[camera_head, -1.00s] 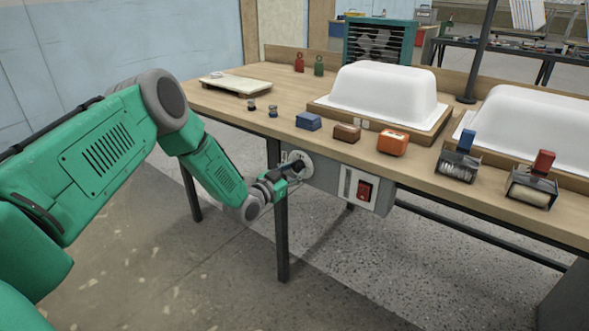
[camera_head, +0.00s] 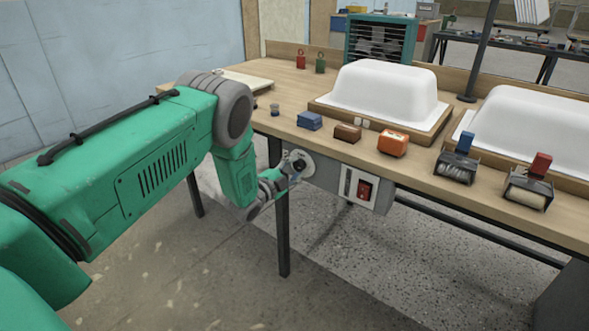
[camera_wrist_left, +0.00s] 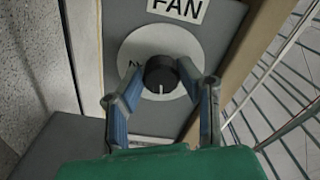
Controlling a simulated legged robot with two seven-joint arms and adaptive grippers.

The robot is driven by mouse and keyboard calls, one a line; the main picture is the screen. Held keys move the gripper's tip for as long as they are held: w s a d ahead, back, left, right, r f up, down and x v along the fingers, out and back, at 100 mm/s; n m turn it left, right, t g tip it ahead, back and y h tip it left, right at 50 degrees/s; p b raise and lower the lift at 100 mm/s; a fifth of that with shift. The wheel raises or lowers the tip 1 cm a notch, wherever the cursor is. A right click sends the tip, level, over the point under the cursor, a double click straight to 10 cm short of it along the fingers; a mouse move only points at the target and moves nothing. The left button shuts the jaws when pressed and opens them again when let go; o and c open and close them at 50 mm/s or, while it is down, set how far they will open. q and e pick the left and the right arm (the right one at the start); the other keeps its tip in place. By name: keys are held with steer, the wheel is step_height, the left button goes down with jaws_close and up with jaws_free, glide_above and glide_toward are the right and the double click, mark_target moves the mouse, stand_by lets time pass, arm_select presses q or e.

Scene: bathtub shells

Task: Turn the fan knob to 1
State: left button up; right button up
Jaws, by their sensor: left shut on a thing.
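The fan knob (camera_wrist_left: 161,75) is a dark round knob with a white pointer line, on a pale round dial (camera_wrist_left: 137,47) below a "FAN" label (camera_wrist_left: 178,8) in the left wrist view. The line points toward the bottom of that view. My left gripper (camera_wrist_left: 163,83) has its two fingers on either side of the knob, shut on it. In the head view my left gripper (camera_head: 291,171) is at the dial (camera_head: 302,162) on the grey control box under the bench's front edge. The dial's numbers are mostly hidden. My right gripper is not in view.
A red switch (camera_head: 364,189) on a white plate sits right of the dial. On the wooden bench (camera_head: 283,98) stand white tub shells (camera_head: 385,90), a blue block (camera_head: 309,121), a brown block (camera_head: 347,133), an orange block (camera_head: 392,143) and rollers. A bench leg (camera_head: 283,240) stands below the dial.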

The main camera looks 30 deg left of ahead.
arm_select(q)
steer(key=shift+s+f+m, duration=0.1)
steer(key=shift+f+m, duration=0.1)
steer(key=shift+m, duration=0.9)
steer(key=o, duration=1)
steer(key=shift+d+f, duration=0.1)
steer(key=shift+o, duration=0.7)
steer(key=shift+r, duration=0.2)
steer(key=shift+s, duration=0.15)
steer(key=s+a, duration=0.1)
steer(key=s, duration=1)
steer(key=shift+s+f, duration=0.15)
steer(key=shift+s, duration=0.15)
